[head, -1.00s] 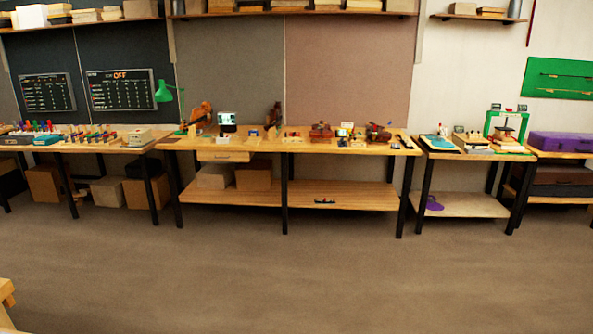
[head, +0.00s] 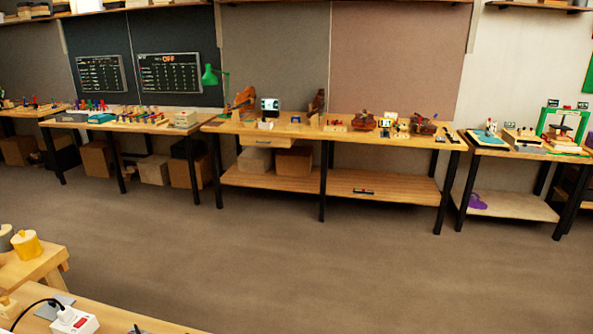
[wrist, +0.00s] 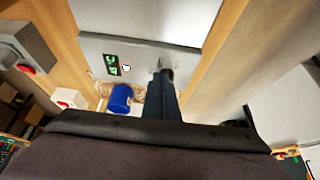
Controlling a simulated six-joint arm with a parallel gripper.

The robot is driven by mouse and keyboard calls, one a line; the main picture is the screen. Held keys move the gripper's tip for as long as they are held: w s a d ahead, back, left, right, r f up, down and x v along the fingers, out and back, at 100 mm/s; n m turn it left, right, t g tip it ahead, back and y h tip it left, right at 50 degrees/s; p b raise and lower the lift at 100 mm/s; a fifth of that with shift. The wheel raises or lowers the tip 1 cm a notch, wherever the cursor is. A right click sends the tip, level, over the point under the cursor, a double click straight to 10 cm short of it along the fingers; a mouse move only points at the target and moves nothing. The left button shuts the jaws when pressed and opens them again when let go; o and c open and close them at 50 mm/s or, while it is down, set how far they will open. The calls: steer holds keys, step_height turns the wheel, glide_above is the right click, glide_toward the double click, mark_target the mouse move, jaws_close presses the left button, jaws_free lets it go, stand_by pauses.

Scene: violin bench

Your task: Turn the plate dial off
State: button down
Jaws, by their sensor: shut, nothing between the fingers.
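I cannot pick out a plate dial with certainty in either view. In the wrist view, my gripper (wrist: 164,75) is shut and empty, with its dark fingers in front of a pale grey panel (wrist: 190,55). I cannot tell whether the fingertips touch the panel. The panel bears a small dark label with green marks (wrist: 112,65). A grey box with a red part (wrist: 28,48) is at the left edge. My gripper does not show in the head view.
In the wrist view, a blue cylinder (wrist: 121,99) and a white box with a red part (wrist: 68,97) are lower left. The head view shows a near bench (head: 118,318) with a white power strip (head: 70,322), a yellow lidded pot (head: 27,245), and open floor (head: 300,260).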

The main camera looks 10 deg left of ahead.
step_height(320, 180, up, 4)
steer(key=shift+f+p, duration=0.15)
steer(key=shift+p, duration=0.65)
steer(key=shift+s+p, duration=0.15)
steer(key=shift+p, duration=0.15)
steer(key=s+p, duration=0.1)
steer(key=p, duration=0.1)
steer(key=s+r+p, duration=0.1)
steer(key=p, duration=0.1)
steer(key=shift+s+a+p, duration=0.1)
steer(key=shift+a+p, duration=0.05)
steer(key=shift+p, duration=0.25)
steer(key=shift+f, duration=0.25)
steer(key=shift+f+b, duration=2.4)
steer(key=shift+f, duration=0.95)
